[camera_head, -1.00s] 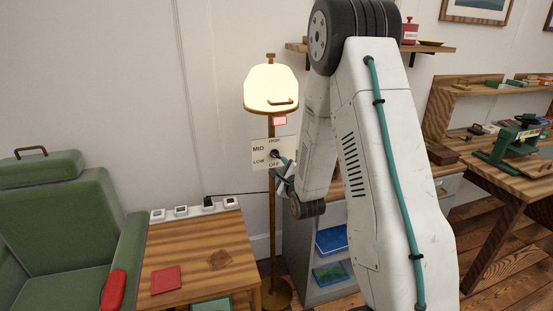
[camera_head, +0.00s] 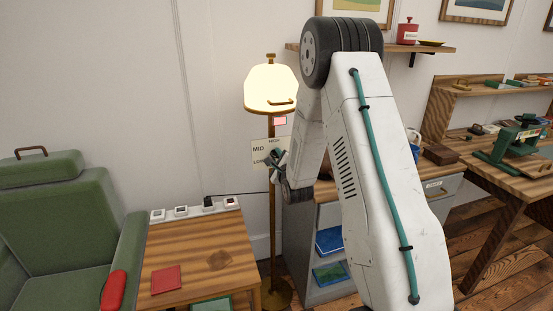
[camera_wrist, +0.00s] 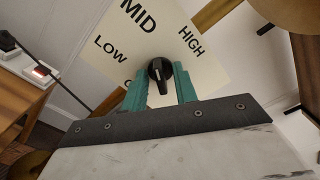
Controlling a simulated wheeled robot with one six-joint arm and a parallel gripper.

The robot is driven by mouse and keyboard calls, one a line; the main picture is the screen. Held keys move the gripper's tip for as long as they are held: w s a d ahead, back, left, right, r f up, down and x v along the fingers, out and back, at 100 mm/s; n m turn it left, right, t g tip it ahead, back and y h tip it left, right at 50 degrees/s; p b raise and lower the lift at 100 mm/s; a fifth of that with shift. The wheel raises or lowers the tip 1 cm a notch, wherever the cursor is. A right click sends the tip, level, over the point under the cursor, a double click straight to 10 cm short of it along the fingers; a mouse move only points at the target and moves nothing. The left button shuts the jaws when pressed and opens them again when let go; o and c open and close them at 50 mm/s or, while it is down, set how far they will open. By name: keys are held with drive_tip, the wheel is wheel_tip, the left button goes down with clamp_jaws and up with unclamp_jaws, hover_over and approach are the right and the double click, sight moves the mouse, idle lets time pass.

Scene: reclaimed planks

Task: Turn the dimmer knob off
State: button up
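The black dimmer knob (camera_wrist: 160,72) sits on a cream plate (camera_wrist: 205,70) marked MID, HIGH and LOW. Only part of another label shows beside the left finger. The knob carries a pale mark; I cannot tell exactly which label it points at. My gripper (camera_wrist: 160,76) has two teal fingers apart, one on each side of the knob, with small gaps visible. In the head view my gripper (camera_head: 277,161) covers the knob and the lower right of the plate (camera_head: 259,150). The floor lamp (camera_head: 271,90) above is lit.
The plate is by the lamp's brass pole (camera_head: 272,220). A wooden side table (camera_head: 205,262) stands below left, with several small switch boxes along its back edge. A green armchair (camera_head: 60,230) is further left. A grey shelf unit (camera_head: 318,285) stands right of the pole.

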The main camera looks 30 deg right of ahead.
clamp_jaws()
drive_tip(key=shift+n, duration=0.4)
drive_tip(key=n, duration=2.3)
drive_tip(key=shift+f, duration=0.15)
idle(0.3)
drive_tip(key=shift+o, duration=0.9)
unclamp_jaws()
